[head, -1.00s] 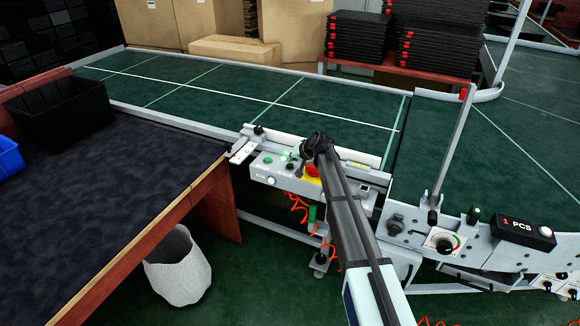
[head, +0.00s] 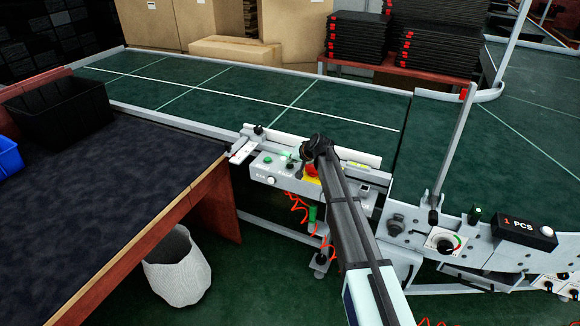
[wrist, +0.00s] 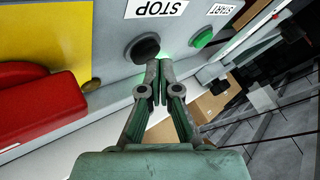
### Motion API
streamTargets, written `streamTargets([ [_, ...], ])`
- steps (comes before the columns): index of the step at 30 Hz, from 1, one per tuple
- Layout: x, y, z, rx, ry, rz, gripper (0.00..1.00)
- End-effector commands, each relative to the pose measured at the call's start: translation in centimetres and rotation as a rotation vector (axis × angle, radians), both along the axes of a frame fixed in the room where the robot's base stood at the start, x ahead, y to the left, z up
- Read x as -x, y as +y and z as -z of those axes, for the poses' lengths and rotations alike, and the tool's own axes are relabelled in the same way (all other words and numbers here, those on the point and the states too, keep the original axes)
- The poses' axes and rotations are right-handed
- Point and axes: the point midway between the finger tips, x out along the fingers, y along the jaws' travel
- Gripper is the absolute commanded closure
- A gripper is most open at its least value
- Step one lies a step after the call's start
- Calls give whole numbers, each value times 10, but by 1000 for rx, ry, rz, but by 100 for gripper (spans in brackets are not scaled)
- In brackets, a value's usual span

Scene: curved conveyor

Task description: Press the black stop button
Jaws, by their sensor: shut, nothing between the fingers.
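The black stop button (wrist: 143,50) sticks out of a light grey panel under a STOP label (wrist: 160,8) in the wrist view. My gripper (wrist: 158,68) is shut and empty, its fingertips together at the button's lower right edge. I cannot tell whether they touch it or whether it is pressed in.
A green start button (wrist: 203,38) sits to the right of the black one. A large red button (wrist: 38,112) on a yellow plate (wrist: 45,35) is at the left. The green conveyor belt (head: 240,92) runs behind the box.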

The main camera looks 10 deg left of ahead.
Motion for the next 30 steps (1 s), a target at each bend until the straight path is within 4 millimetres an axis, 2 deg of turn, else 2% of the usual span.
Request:
streamTargets([
  [30, 0, 0, 9, 0, 1, -1, 100],
])
